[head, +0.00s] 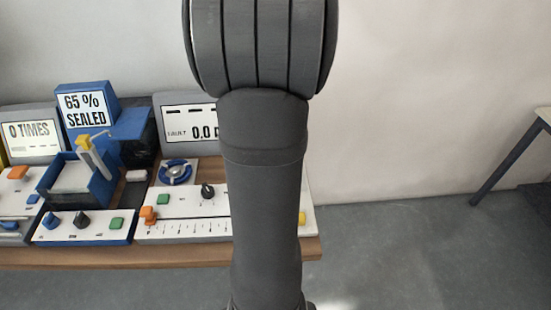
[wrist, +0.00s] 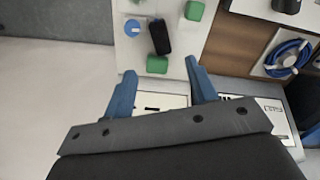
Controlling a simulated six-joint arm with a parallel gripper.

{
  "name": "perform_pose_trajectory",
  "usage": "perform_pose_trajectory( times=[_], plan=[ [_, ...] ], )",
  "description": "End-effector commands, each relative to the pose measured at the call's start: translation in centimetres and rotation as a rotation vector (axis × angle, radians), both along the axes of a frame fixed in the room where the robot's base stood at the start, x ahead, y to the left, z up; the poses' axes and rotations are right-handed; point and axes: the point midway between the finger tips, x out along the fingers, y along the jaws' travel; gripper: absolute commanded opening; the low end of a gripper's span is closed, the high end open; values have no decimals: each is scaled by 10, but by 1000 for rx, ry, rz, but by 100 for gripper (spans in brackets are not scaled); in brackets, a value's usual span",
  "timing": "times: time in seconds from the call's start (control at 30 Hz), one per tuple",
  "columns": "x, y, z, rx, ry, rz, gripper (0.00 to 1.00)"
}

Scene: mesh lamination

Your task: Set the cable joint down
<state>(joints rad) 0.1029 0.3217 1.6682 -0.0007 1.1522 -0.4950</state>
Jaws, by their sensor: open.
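My gripper (wrist: 160,82) shows in the wrist view with its two blue fingers spread apart and nothing clearly held between them. Beyond the fingers is a white panel (wrist: 129,62) with green blocks, a black block and a blue knob. A pale plate with a dark slot (wrist: 165,101) shows between the fingers; I cannot tell its distance. I cannot pick out the cable joint for certain in either view. A blue coiled cable (wrist: 289,53) lies at the right of the wrist view. In the head view my arm hides the gripper.
The wooden bench (head: 190,255) is crowded with control panels. A blue sealing machine (head: 88,118) reads "65 % SEALED", beside a "0 TIMES" display (head: 30,130). A blue ring with a pale centre (head: 176,172) lies on the bench. Open floor (head: 400,255) is at the right.

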Motion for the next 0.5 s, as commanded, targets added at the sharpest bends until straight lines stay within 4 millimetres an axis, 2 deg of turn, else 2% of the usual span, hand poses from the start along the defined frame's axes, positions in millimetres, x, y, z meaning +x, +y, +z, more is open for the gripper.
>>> perform_pose_trajectory(
  times=[0.17, 0.4, 0.5],
  plan=[
    [1, 0, 1, 0, 0, 0, 53],
    [17, 11, 44, 1, -2, 1, 53],
    [17, 11, 38, 1, 4, 0, 53]
  ],
)
